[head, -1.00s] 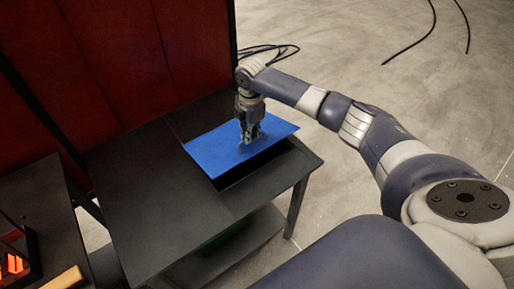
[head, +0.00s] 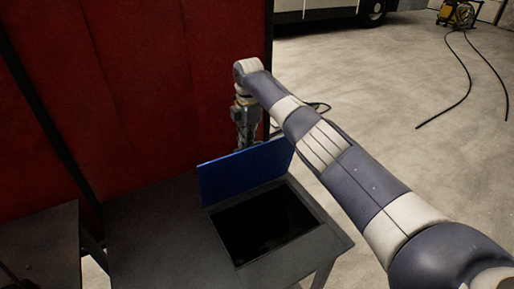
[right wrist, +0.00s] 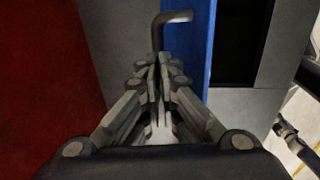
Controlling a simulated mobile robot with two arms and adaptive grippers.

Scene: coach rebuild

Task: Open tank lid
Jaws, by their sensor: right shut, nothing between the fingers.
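The blue tank lid (head: 240,170) stands raised, close to upright, along the back edge of the dark tank opening (head: 265,222) in the grey table. In the right wrist view the lid (right wrist: 198,50) shows as a blue strip just right of the fingers. My right gripper (head: 246,142) is behind the lid, pointing down, with its fingertips partly hidden by it. In the right wrist view its fingers (right wrist: 156,62) are shut and empty. A bent grey handle (right wrist: 172,17) sticks out from the lid just beyond the fingertips. My left gripper is out of view.
A red padded partition (head: 150,90) stands behind the table. The bare tabletop (head: 155,235) left of the opening is clear. Another dark table (head: 40,240) is at lower left. Hoses (head: 465,85) lie on the open floor at right.

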